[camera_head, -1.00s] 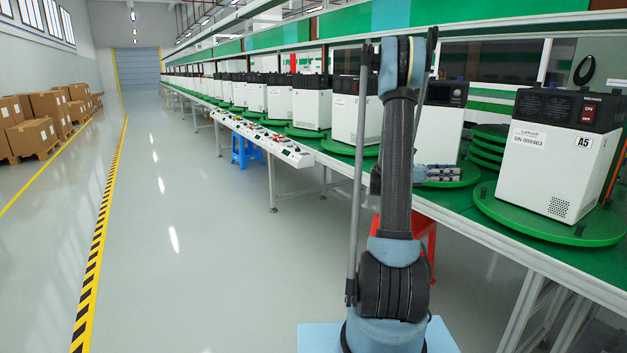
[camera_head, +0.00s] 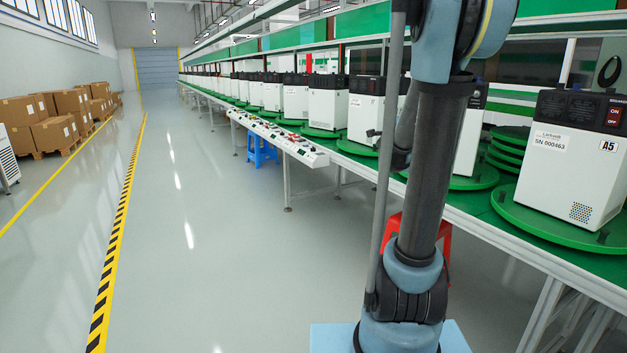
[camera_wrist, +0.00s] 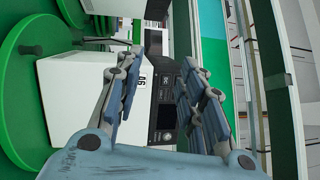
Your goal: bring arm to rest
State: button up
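My arm stands upright in front of the line in the head view, its upper links running out of the top of the picture. My gripper is out of sight there. In the wrist view my gripper (camera_wrist: 160,72) has its two fingers apart, with nothing held between them. Behind the fingers a white device (camera_wrist: 75,95) with a dark panel appears sideways, apart from them as far as I can tell.
The green-topped line (camera_head: 480,212) runs along the right. A white device marked A5 (camera_head: 565,175) stands on a green turntable (camera_head: 520,217). A red stool (camera_head: 392,222) and a blue stool (camera_head: 262,152) stand under the line. The floor at left is clear up to stacked cartons (camera_head: 50,133).

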jog(key=s+a+f+n+g+y, duration=0.7)
jog(key=s+a+f+n+y, duration=0.1)
jog(key=s+a+f+n, duration=0.65)
jog(key=s+d+f+n+g+h, duration=0.1)
jog(key=s+f+n+g, duration=0.3)
jog(key=s, duration=0.9)
jog(key=s+d+f+n+g, duration=0.1)
jog(key=s+f+n+g, duration=0.3)
jog(key=s+f, duration=0.7)
jog(key=s+g, duration=0.1)
jog(key=s, duration=0.2)
jog(key=shift+s+d+f+g+h, duration=0.2)
jog(key=shift+s+d+g+h, duration=0.1)
jog(key=shift+h, duration=0.1)
jog(key=shift+d, duration=0.15)
